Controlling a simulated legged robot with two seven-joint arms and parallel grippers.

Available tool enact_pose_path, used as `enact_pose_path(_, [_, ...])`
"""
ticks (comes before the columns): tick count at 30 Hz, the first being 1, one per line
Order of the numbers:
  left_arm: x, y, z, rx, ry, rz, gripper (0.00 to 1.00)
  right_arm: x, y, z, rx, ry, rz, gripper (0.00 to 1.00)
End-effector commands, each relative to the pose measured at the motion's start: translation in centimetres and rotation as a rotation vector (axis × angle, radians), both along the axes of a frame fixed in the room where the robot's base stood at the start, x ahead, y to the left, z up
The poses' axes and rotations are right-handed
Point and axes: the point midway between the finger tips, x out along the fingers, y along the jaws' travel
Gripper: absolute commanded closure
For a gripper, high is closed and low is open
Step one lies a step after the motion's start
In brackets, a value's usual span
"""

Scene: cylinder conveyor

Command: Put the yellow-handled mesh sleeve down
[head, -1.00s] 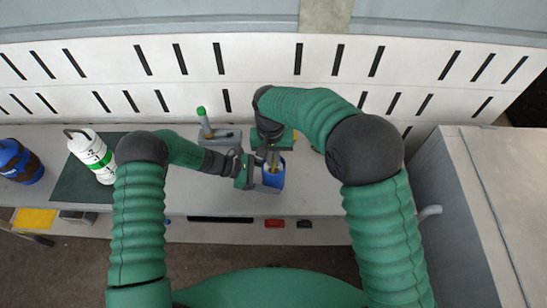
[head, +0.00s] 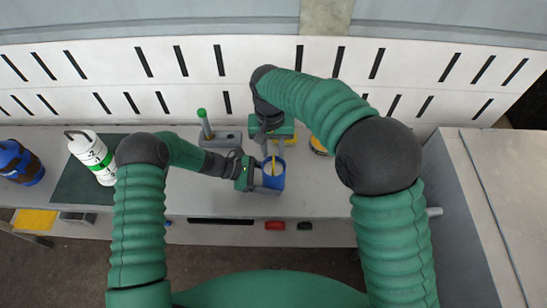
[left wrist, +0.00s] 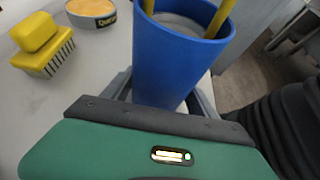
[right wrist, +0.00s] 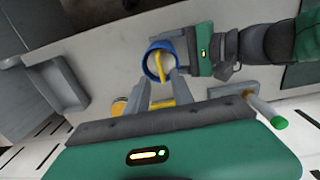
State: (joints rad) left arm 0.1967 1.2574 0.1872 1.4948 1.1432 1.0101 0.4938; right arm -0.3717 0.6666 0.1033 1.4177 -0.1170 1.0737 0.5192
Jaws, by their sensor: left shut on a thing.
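The blue cup (head: 272,180) is held by my left gripper (head: 258,178), which is shut on its side, and it also shows in the left wrist view (left wrist: 175,65). The yellow handle (head: 273,165) of the mesh sleeve rises out of the cup; in the left wrist view two yellow bars (left wrist: 221,18) stand inside its rim.
A grey stand with a green-topped rod (head: 204,125) is behind my left gripper. A white-green bottle (head: 91,155) and blue bottle (head: 20,162) stand at left.

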Motion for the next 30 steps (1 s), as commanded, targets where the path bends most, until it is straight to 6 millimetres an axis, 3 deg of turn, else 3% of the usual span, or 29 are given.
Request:
enact_pose_path(3, [-0.1,0.0,-0.1,0.002,0.001,0.000,0.81,0.0,0.2,3.0,0.002,-0.003,0.000,0.71])
enact_pose_path(7, [-0.1,0.0,-0.1,0.001,0.002,-0.001,0.81,0.0,0.3,5.2,0.001,-0.001,0.000,0.71])
enact_pose_path(17, [-0.1,0.0,-0.1,0.001,0.002,-0.001,0.81,0.0,0.3,6.0,-0.001,0.002,0.000,0.71])
enact_pose_path(18, [-0.1,0.0,-0.1,0.001,0.002,-0.001,0.29,0.0,0.3,6.0,-0.001,0.002,0.000,0.71])
enact_pose_path(23, [-0.1,0.0,-0.1,0.001,0.001,0.000,0.08,0.0,0.3,6.0,0.000,0.001,0.000,0.71])
enact_pose_path(30, [0.0,0.0,0.0,0.000,0.000,-0.001,0.07,-0.1,0.3,6.0,0.000,0.001,0.000,0.71])
